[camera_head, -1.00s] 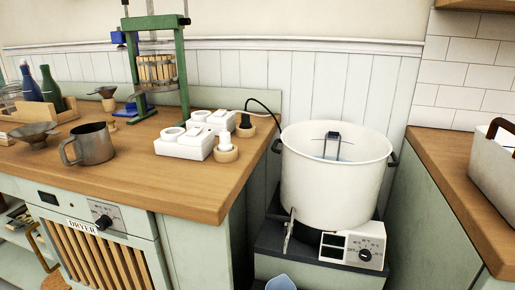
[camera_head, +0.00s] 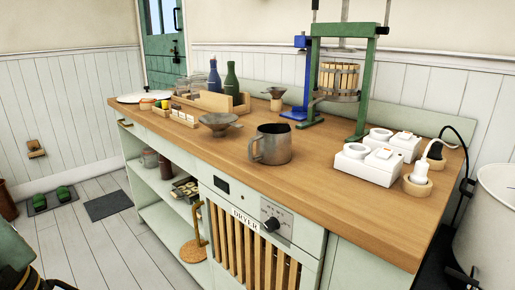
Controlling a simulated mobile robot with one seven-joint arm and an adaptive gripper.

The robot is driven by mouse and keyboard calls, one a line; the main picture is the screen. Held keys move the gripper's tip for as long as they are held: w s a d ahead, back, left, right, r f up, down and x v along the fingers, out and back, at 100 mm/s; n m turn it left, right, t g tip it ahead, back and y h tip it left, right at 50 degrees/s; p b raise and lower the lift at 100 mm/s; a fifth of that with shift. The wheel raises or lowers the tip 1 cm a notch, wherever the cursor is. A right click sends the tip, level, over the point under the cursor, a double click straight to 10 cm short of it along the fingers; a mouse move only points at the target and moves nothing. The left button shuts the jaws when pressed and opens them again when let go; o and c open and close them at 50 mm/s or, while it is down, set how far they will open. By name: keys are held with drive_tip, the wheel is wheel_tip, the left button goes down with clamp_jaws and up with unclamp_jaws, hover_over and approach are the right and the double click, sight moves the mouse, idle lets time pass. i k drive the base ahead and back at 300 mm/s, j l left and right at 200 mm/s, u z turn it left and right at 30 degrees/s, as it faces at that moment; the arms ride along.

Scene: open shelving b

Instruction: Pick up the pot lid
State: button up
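A flat, round, white lid-like thing (camera_head: 140,97) lies at the far left end of the wooden counter (camera_head: 330,205). It looks like the pot lid, but it is small and far off. Small containers stand close in front of it. The large white pot (camera_head: 492,235) is cut off by the right edge of the view. My gripper is not in view.
On the counter stand a metal mug (camera_head: 272,145), a funnel (camera_head: 219,122), a wooden crate (camera_head: 222,104), bottles (camera_head: 231,88), a green press (camera_head: 367,85) and white devices (camera_head: 375,160). Open floor (camera_head: 125,250) lies to the left. A dark green object (camera_head: 10,246) is at the lower left edge.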

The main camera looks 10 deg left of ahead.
sight(132, 98)
drive_tip(key=i+j+u, duration=0.1)
drive_tip(key=i+j, duration=0.4)
drive_tip(key=j, duration=0.45)
drive_tip(key=i+j+u, duration=0.1)
drive_tip(key=i+j, duration=0.45)
drive_tip(key=j, duration=0.35)
drive_tip(key=i+j+u, duration=0.1)
drive_tip(key=i+j, duration=0.5)
drive_tip(key=j, duration=0.25)
drive_tip(key=i+j+u, duration=0.1)
drive_tip(key=i+j, duration=0.5)
drive_tip(key=j, duration=0.2)
drive_tip(key=i+j+u, duration=0.1)
drive_tip(key=i+j, duration=0.55)
drive_tip(key=i+l, duration=0.25)
drive_tip(key=l, duration=0.2)
drive_tip(key=i+l, duration=0.25)
drive_tip(key=l, duration=0.2)
